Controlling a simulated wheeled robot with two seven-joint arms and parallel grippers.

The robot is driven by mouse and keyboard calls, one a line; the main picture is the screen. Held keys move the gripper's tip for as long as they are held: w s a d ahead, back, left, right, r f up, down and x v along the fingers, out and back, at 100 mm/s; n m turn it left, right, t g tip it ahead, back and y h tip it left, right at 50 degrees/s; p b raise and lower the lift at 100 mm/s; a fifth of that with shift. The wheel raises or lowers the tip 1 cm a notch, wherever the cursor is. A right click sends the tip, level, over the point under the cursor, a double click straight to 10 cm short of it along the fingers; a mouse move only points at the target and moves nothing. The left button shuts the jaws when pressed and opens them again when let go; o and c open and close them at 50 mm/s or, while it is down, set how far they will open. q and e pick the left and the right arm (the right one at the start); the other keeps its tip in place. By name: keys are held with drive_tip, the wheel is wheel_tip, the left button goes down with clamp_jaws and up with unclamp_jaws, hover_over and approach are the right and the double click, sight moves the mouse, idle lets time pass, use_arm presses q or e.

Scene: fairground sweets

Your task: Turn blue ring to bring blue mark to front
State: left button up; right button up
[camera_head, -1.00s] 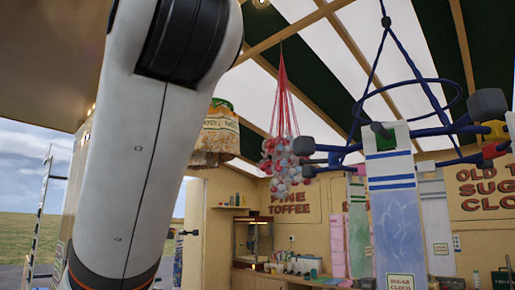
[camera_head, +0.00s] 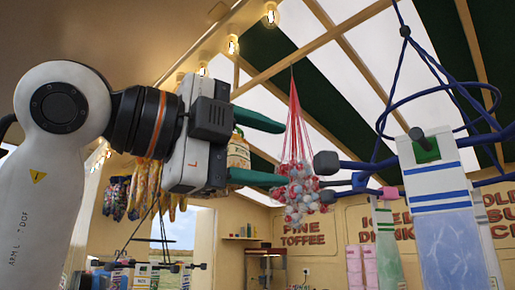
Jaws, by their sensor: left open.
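The blue ring (camera_head: 440,90) hangs from blue cords at the upper right. Several blue arms with dark end knobs stick out from it, one knob (camera_head: 326,163) pointing left. A green mark (camera_head: 425,149) sits on the near arm, above a striped sugar-cloud bag (camera_head: 448,215). A pink mark (camera_head: 390,192) shows on another arm. A small blue patch (camera_head: 361,180), perhaps the blue mark, shows on a left-pointing arm; I cannot be sure. My left gripper (camera_head: 282,152) is open and empty, its green fingers pointing right, apart from the ring in the picture. My right gripper is not in view.
A net of red and white balls (camera_head: 297,190) hangs behind, between my fingers and the ring in the picture. Colourful bags (camera_head: 140,190) hang at the left. Ceiling lamps (camera_head: 270,14) are overhead.

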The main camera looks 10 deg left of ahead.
sight(317, 162)
use_arm(q)
drive_tip(key=p+x, duration=0.3)
drive_tip(key=x, duration=0.3)
drive_tip(key=shift+d+r, duration=0.15)
drive_tip(key=shift+d, duration=0.05)
drive_tip(key=shift+x, duration=0.95)
drive_tip(key=shift+w+d, duration=0.35)
drive_tip(key=shift+d, duration=0.2)
